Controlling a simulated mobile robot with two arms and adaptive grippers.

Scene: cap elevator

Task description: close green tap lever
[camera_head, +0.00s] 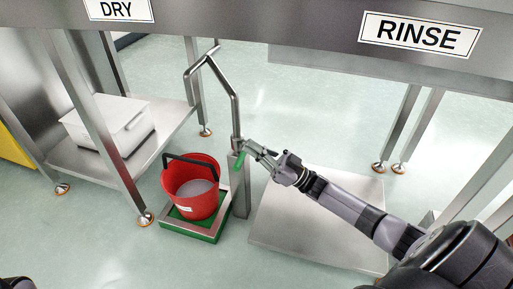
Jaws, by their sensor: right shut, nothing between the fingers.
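The green tap lever (239,160) hangs on the upright metal tap post (243,190), just below the pipe joint. The bent steel pipe (222,78) rises from the post and arches to the left. My right gripper (255,148) is shut and empty, just right of the lever at the top of the post. I cannot tell whether its fingers touch the lever. A red bucket (176,186) with a black handle stands left of the post and holds greyish liquid. No gripper of my left arm shows.
The bucket stands on a green-edged metal platform (217,229). A white lidded box (112,118) rests on the shelf at left. A low metal shelf (300,235) lies under my right arm. DRY and RINSE signs (419,35) mark the bench edge above.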

